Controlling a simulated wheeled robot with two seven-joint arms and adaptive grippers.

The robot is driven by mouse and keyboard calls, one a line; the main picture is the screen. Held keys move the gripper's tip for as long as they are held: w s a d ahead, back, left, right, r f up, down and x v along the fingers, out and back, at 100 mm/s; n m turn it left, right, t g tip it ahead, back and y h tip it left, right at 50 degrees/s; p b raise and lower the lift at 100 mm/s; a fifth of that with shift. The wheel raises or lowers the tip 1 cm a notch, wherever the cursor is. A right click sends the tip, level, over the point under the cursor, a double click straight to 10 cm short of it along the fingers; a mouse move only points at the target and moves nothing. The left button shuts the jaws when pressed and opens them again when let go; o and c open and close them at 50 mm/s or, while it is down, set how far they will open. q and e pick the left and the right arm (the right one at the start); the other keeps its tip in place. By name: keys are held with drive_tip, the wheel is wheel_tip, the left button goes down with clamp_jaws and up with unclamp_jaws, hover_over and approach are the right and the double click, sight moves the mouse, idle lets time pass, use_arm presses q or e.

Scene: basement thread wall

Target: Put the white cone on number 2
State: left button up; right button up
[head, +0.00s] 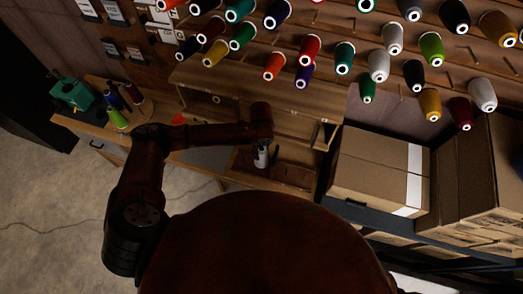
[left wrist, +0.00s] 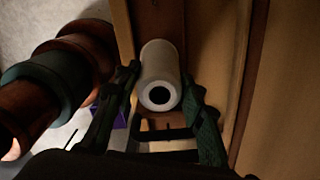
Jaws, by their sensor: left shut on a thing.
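A white cone (left wrist: 160,75) with a dark hole in its end is between the two fingers of my left gripper (left wrist: 160,105) in the left wrist view. The fingers are shut on its sides. In the head view my left gripper (head: 262,144) reaches in from the left, and the white cone (head: 261,158) shows below it, over or close to a brown wooden tray (head: 292,178). I cannot tell whether the cone touches anything beneath it. No number 2 can be read in either view. My right gripper is not in view.
Several coloured thread cones hang on the wall pegs, such as a red cone (head: 309,49) and another white cone (head: 483,94). Cardboard boxes (head: 379,170) stand right of the tray. A green machine (head: 73,94) and a few cones stand on the bench at left.

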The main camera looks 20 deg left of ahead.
use_arm(q)
drive_tip(key=shift+f+b, duration=1.9)
drive_tip(key=shift+f, duration=0.85)
drive_tip(key=shift+p, duration=0.45)
drive_tip(key=shift+f, duration=0.35)
